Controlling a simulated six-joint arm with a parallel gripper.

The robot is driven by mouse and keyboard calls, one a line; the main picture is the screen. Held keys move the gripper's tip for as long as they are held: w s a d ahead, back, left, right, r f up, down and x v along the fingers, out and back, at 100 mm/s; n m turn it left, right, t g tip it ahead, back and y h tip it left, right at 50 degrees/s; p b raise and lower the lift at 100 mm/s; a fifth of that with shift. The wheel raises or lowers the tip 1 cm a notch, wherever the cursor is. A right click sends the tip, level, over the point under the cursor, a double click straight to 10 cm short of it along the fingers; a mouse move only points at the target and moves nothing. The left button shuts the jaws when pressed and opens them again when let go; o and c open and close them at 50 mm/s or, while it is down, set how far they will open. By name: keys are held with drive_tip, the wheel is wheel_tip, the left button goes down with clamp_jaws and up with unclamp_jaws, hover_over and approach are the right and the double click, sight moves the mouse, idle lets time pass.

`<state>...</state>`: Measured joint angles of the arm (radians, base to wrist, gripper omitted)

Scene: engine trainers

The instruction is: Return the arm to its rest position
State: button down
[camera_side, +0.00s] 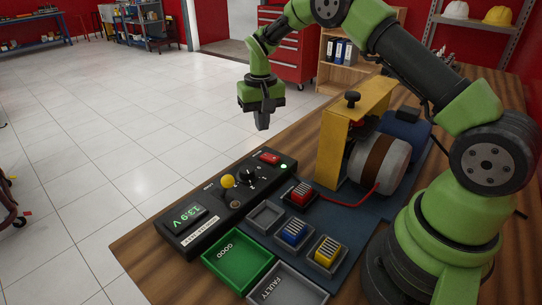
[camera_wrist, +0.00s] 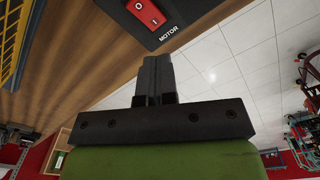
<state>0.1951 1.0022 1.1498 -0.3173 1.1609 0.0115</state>
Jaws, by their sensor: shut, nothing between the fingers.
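My gripper (camera_side: 263,120) hangs in the air beyond the back edge of the workbench in the side view, pointing down, apart from everything. Its fingers are together and empty. In the wrist view the shut fingers (camera_wrist: 155,68) point toward the edge of the black control box, where a red rocker switch (camera_wrist: 147,12) labelled MOTOR shows. The arm is raised and arched over the bench from its base at the right.
The black control box (camera_side: 205,225) has a lit display reading 13.9 V, a yellow knob (camera_side: 228,181) and a red switch (camera_side: 270,158). A yellow frame (camera_side: 335,140) stands beside a motor (camera_side: 378,163). Green GOOD (camera_side: 238,262) and grey FAULTY (camera_side: 285,287) trays lie in front. Red, blue and yellow blocks sit in holders.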

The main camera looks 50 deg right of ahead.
drive_tip(key=s+a+r+t, duration=0.2)
drive_tip(key=s+a+r, duration=0.15)
drive_tip(key=r, duration=0.45)
drive_tip(key=s+a+r+t, duration=0.15)
drive_tip(key=s+r, duration=0.25)
drive_tip(key=r, duration=0.5)
drive_tip(key=s+a+r+n+t+y, duration=0.1)
drive_tip(key=s+a+t, duration=0.1)
drive_tip(key=s, duration=0.7)
drive_tip(key=s+a+r+n+t+y, duration=0.1)
drive_tip(key=s+a+r, duration=0.1)
drive_tip(key=s, duration=0.7)
drive_tip(key=shift+s+a+t, duration=0.35)
drive_tip(key=shift+a, duration=0.5)
